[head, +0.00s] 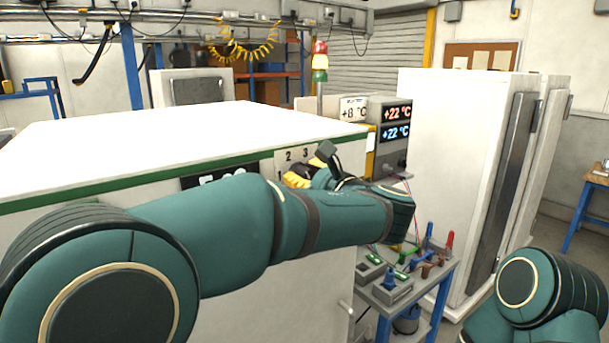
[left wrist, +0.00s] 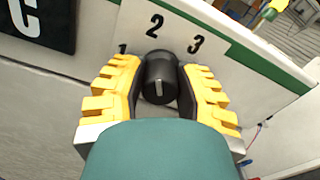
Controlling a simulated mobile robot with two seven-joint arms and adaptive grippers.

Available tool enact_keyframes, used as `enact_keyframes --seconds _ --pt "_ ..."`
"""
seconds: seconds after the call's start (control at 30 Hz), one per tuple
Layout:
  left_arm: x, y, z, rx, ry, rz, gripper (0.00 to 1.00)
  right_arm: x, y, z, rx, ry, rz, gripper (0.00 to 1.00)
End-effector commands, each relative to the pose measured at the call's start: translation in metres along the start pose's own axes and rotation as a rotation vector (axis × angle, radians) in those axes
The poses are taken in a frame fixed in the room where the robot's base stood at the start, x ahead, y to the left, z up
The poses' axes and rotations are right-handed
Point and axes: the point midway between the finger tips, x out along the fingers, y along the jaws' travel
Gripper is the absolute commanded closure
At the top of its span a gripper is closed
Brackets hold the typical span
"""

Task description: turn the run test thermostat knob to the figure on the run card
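The black thermostat knob (left wrist: 161,72) sits on a pale dial plate (left wrist: 178,25) with figures 1, 2 and 3. A short pale line marks the knob's near face. My left gripper (left wrist: 161,88) has its yellow fingers on either side of the knob, their dark pads seemingly against it. In the head view, my left gripper (head: 308,176) is at the dial plate (head: 291,157), and my wrist hides much of the knob. A white card (head: 353,110) reads +8 °C. Beside it, displays read +22 °C in red (head: 397,113) and blue (head: 396,133). My right gripper is out of view.
The dial is on the front of a large white cabinet (head: 180,135) with a green edge stripe. A small blue-legged bench (head: 442,290) with test leads and plugs stands right of it. A tall white cabinet (head: 440,150) stands behind that.

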Motion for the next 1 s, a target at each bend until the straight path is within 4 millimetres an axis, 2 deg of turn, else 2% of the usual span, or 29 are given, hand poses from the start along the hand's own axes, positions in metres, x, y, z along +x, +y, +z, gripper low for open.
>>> enact_keyframes --seconds 0.47,0.67,1.0 --pt "0.000 0.000 0.000 -0.058 -0.003 0.000 1.00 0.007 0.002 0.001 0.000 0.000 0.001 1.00" --pt "0.000 0.001 -0.001 -0.181 -0.004 -0.001 1.00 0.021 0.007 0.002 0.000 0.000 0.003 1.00" --pt "0.000 0.001 -0.001 -0.495 -0.005 -0.002 1.00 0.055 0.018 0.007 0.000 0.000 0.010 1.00"
